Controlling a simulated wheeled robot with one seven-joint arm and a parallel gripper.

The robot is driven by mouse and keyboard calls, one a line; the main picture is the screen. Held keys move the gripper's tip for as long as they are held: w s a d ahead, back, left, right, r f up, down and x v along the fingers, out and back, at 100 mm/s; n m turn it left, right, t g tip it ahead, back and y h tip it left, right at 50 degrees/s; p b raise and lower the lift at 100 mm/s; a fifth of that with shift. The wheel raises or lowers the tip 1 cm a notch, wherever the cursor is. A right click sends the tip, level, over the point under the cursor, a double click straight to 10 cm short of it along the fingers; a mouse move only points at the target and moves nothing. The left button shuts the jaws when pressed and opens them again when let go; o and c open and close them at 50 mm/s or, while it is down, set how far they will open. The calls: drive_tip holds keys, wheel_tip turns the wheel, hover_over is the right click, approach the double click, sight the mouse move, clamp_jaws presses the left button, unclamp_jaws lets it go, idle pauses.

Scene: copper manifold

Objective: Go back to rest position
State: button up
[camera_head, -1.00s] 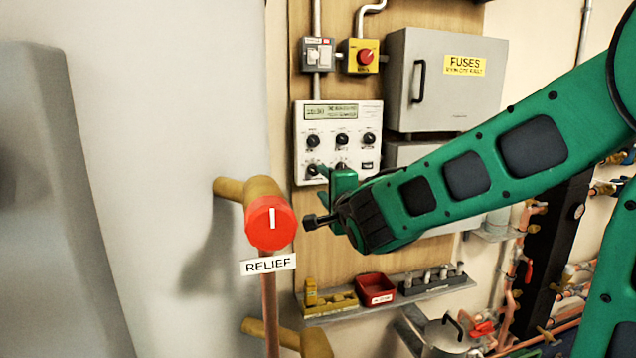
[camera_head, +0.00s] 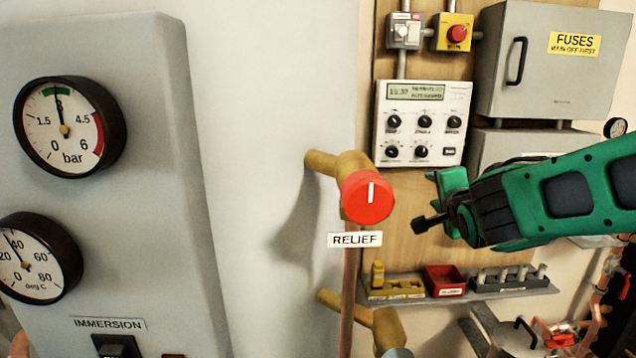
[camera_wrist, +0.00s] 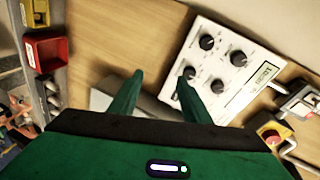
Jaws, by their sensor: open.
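My gripper (camera_head: 436,198) is at the end of my green arm, right of the red RELIEF knob (camera_head: 367,197) in the head view. It is apart from the knob in the picture. In the wrist view my gripper (camera_wrist: 157,95) shows two green fingers spread apart with nothing between them. Beyond them are the wooden board and the white control panel (camera_wrist: 226,62). The panel also shows in the head view (camera_head: 421,122), above my gripper, with a lit display and several black knobs.
A grey fuse box (camera_head: 545,65) hangs at the upper right, beside a red button on yellow (camera_head: 456,33). A shelf (camera_head: 510,293) below holds a red tray (camera_head: 444,281). Two gauges, bar (camera_head: 70,127) and temperature (camera_head: 38,257), sit on a grey housing (camera_head: 165,120) at left.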

drive_tip(key=s+d+f+n+g+h, duration=0.1)
drive_tip(key=s+d+f+n+g, duration=0.1)
drive_tip(key=s+d+f+g, duration=0.35)
drive_tip(key=s+d+f+n+g+h, duration=0.1)
drive_tip(key=s+d+f+n+g, duration=0.15)
drive_tip(key=s+d+f, duration=0.65)
drive_tip(key=s+a+f+n+g+y, duration=0.1)
drive_tip(key=s+n+g+y, duration=0.1)
drive_tip(key=s, duration=0.9)
drive_tip(key=s+a+n+g+y, duration=0.2)
drive_tip(key=s+g, duration=0.3)
drive_tip(key=s, duration=0.7)
drive_tip(key=shift+a+f+n, duration=0.25)
drive_tip(key=shift+f+n, duration=0.15)
drive_tip(key=shift+n, duration=0.45)
drive_tip(key=shift+w+f, duration=0.25)
drive_tip(key=shift+w, duration=0.45)
